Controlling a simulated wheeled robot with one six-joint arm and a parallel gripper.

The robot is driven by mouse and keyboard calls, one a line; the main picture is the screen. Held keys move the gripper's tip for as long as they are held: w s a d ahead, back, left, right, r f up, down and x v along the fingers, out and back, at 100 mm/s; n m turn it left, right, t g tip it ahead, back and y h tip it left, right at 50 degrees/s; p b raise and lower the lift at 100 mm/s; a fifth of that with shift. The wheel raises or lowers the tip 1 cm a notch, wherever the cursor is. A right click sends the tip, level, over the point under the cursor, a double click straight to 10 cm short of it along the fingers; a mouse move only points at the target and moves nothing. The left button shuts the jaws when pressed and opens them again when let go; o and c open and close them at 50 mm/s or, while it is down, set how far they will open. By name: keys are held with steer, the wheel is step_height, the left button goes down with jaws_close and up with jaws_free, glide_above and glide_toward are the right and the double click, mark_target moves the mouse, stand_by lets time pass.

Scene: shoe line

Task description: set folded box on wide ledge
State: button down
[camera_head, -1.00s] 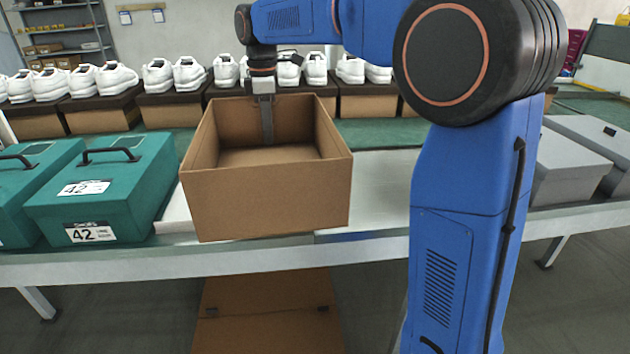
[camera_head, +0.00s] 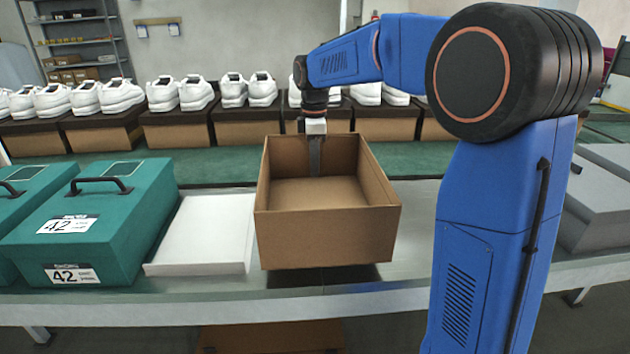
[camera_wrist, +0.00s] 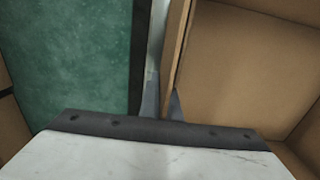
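The folded box (camera_head: 330,237) is an open brown cardboard box, upright, over the wide grey ledge (camera_head: 425,222). A dark shadow lies under its front bottom edge, and it appears held slightly above the surface. My gripper (camera_head: 315,160) reaches down at the box's far wall, one finger showing inside. In the wrist view, my gripper (camera_wrist: 163,105) has its fingers on either side of the thin cardboard wall (camera_wrist: 180,50), shut on it. The box's underside is hidden.
A flat white panel (camera_head: 205,235) lies left of the box, beside teal boxes (camera_head: 95,225) with handles. Grey boxes (camera_head: 598,205) stand at the right, partly behind my arm. White shoes (camera_head: 196,92) on brown boxes line the back. Ledge right of the box is clear.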

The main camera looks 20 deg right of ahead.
steer(key=shift+f, duration=2.1)
steer(key=c, duration=2)
jaws_free()
step_height(320, 180, up, 12)
